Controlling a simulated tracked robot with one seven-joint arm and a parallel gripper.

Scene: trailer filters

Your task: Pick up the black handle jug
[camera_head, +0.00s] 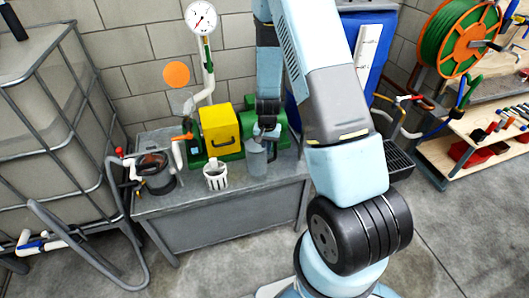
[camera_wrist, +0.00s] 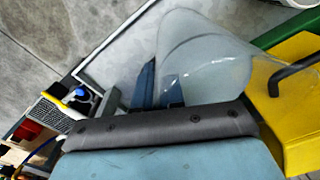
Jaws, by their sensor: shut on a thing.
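A translucent grey jug (camera_head: 257,163) is at the front right of the grey bench, below my gripper (camera_head: 267,134). In the wrist view the clear jug (camera_wrist: 207,48) fills the upper middle, tilted in the picture. The blue fingers of my gripper (camera_wrist: 159,82) are at its left side and shut on it. The exact grip point and the jug's handle are hidden or too small to make out; I see no black handle on it. Whether the jug's base touches the bench cannot be told.
On the grey bench (camera_head: 225,222) a white basket (camera_head: 215,178) stands close left of the jug. A yellow box (camera_head: 221,131) with a black handle and green machinery are behind. A dark pot (camera_head: 155,174) stands at the bench's left. Shelves (camera_head: 470,140) are at right.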

